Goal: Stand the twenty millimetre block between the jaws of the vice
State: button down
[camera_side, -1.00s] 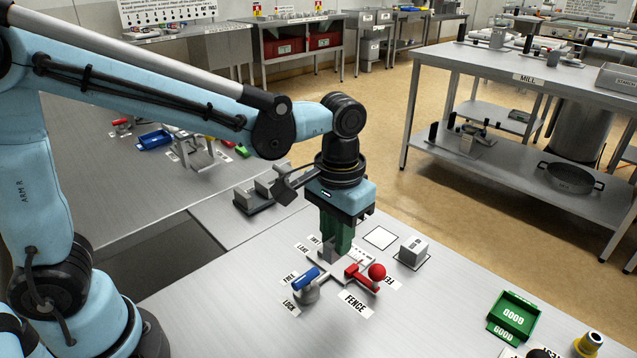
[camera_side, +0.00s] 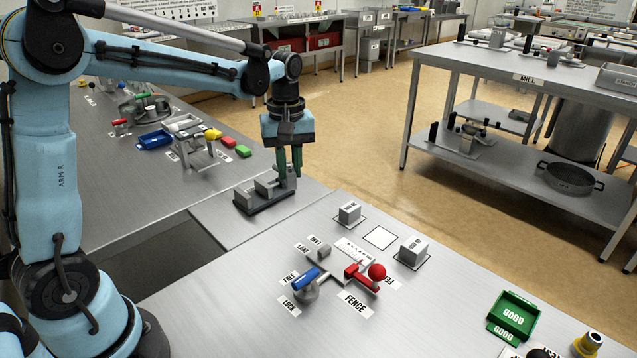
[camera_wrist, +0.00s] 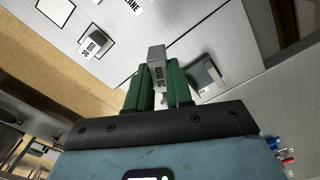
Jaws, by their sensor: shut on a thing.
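My gripper (camera_side: 290,172) hangs over the far right end of the dark grey vice (camera_side: 250,205) in the side view, pointing down. Its green fingers are shut on a grey block (camera_wrist: 156,62), whose label appears to read 20 mm in the wrist view. The block sits between the fingertips and looks in line with them. The vice also shows in the wrist view (camera_wrist: 207,80), just right of the right finger and partly hidden by it. The block's height above the vice and its alignment with the jaw gap cannot be told.
Two grey blocks stand on the bench: one at the back (camera_side: 349,212) and one to the right (camera_side: 413,250). An empty outlined square (camera_side: 380,237) lies between them. The fence fixture has a blue lever (camera_side: 305,278) and a red-knobbed handle (camera_side: 376,272).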

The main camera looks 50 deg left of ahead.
jog(key=s+a+n, duration=0.1)
jog(key=a+n, duration=0.4)
jog(key=a, duration=0.8)
jog(key=shift+s+f+n, duration=0.2)
jog(key=shift+f+n, duration=0.2)
jog(key=shift+f, duration=0.05)
jog(key=shift+f, duration=4.3)
jog(key=c, duration=0.9)
grip_release()
jog(key=shift+c, duration=0.2)
notch_tip(320, 180, up, 12)
jog(key=shift+r, duration=0.1)
